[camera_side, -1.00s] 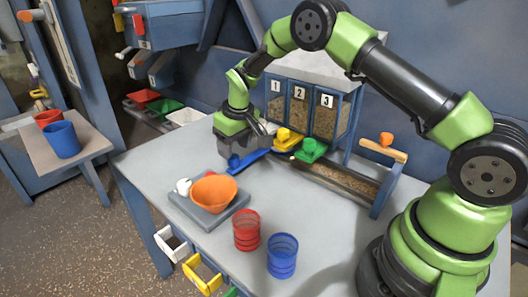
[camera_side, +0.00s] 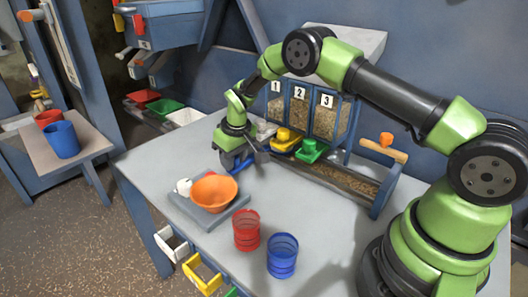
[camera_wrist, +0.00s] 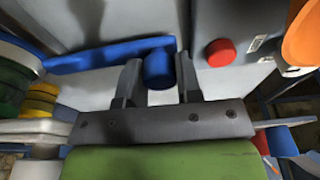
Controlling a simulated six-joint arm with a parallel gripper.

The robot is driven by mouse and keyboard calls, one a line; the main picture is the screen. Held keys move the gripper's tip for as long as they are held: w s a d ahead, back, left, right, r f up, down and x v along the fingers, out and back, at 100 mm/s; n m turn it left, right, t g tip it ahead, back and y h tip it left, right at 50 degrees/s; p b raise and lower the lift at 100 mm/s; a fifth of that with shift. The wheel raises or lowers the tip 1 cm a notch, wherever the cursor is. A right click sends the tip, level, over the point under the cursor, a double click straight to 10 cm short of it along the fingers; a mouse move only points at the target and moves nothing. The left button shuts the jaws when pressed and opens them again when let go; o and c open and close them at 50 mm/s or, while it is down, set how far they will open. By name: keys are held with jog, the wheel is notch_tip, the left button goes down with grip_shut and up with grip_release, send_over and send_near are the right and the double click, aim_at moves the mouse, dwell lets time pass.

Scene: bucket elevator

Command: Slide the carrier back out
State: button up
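The blue carrier (camera_wrist: 105,54) is a long flat blue bar with a round blue knob (camera_wrist: 158,68) at its right end in the wrist view. In the side view only a piece of blue (camera_side: 228,162) shows under my gripper (camera_side: 238,158), left of the bins. My gripper, also in the wrist view (camera_wrist: 159,78), has one finger on each side of the knob, very close to it. I cannot tell whether the fingers touch the knob. The yellow carrier (camera_side: 286,139) and green carrier (camera_side: 311,150) sit in front of the numbered bins.
An orange bowl (camera_side: 214,188) stands on a grey scale (camera_side: 186,204), close in front of my gripper. A red cup (camera_side: 247,231) and a blue cup (camera_side: 282,257) stand nearer.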

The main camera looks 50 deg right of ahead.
jog(key=shift+s, duration=4.55)
jog(key=s+n, duration=0.1)
jog(key=n, duration=0.1)
jog(key=s+n, duration=0.1)
jog(key=n, duration=0.1)
jog(key=shift+s+y, duration=0.25)
jog(key=shift+y, duration=0.15)
jog(key=shift+s+a+n+g+y, duration=0.1)
jog(key=shift+s+n, duration=0.25)
jog(key=shift+n, duration=0.3)
jog(key=shift+s+d+n+g+y, duration=0.1)
jog(key=shift+s+n, duration=0.2)
jog(key=shift+n, duration=0.4)
jog(key=shift+s+a+n+g+y, duration=0.1)
jog(key=shift+s+n, duration=0.25)
jog(key=shift+n, duration=0.3)
jog(key=shift+s+d+n+g+y, duration=0.1)
jog(key=shift+s+n+g+y, duration=0.05)
jog(key=shift+s+n, duration=0.95)
jog(key=shift+s+d+n+g+y, duration=0.1)
jog(key=shift+s+n+g+y, duration=0.05)
jog(key=shift+s+n, duration=0.95)
jog(key=shift+s+m, duration=0.2)
jog(key=shift+m, duration=0.1)
